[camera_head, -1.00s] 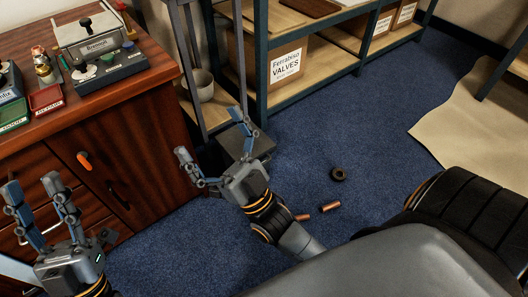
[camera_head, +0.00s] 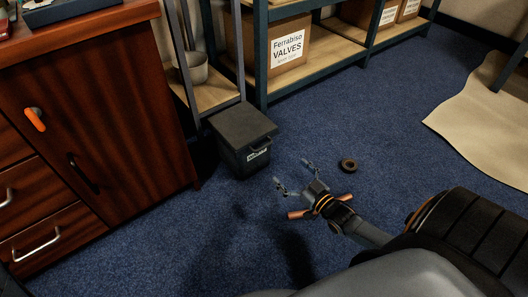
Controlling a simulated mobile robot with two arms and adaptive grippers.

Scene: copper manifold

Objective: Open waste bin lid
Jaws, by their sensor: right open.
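The waste bin (camera_head: 232,158) is a small dark grey box standing on the blue carpet beside the wooden cabinet. Its flat lid (camera_head: 243,125) is shut. A handle and a white label show on its front side. My right gripper (camera_head: 291,173) is low in the room, to the right of and in front of the bin. Its fingers are spread, open and empty, and point up and left. A gap of carpet shows between it and the bin. My left gripper is out of view.
The wooden cabinet (camera_head: 95,105) stands at the left. A shelf with boxes (camera_head: 287,52) is behind the bin. A dark ring (camera_head: 348,165) and copper pipe pieces (camera_head: 299,214) lie on the carpet near my right gripper.

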